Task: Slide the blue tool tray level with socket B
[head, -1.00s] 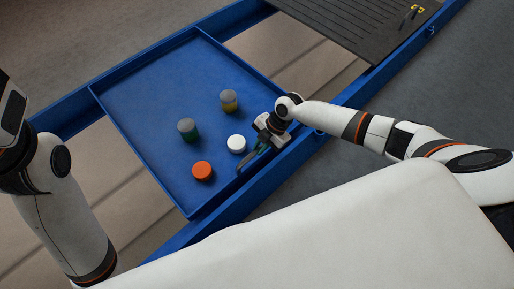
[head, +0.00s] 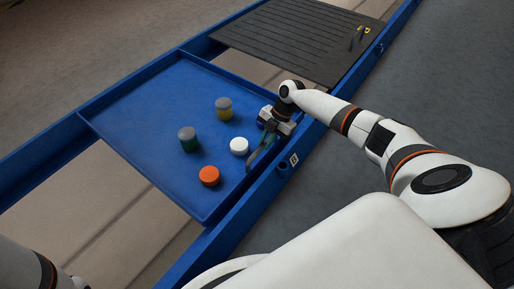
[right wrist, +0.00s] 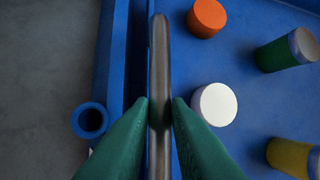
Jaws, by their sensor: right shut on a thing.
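The blue tool tray (head: 150,110) lies between the blue rails in the head view. My right gripper (head: 266,143) is at the tray's right side, shut on its dark bar handle (right wrist: 160,75); the green fingers (right wrist: 160,112) pinch it in the right wrist view. A blue round socket (head: 284,168) with a small white label (head: 294,159) is on the near rail, beside the handle; its letter is too small to read surely. The socket ring (right wrist: 90,120) is left of the fingers in the wrist view, slightly below their tips. My left gripper is out of view.
The tray carries an orange puck (head: 209,176), a white puck (head: 239,146), a green-grey cylinder (head: 188,140) and a yellow-grey one (head: 224,108). A dark ribbed panel (head: 295,40) lies past the tray, with a narrow gap between. Another fitting (head: 381,47) is farther along the rail.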

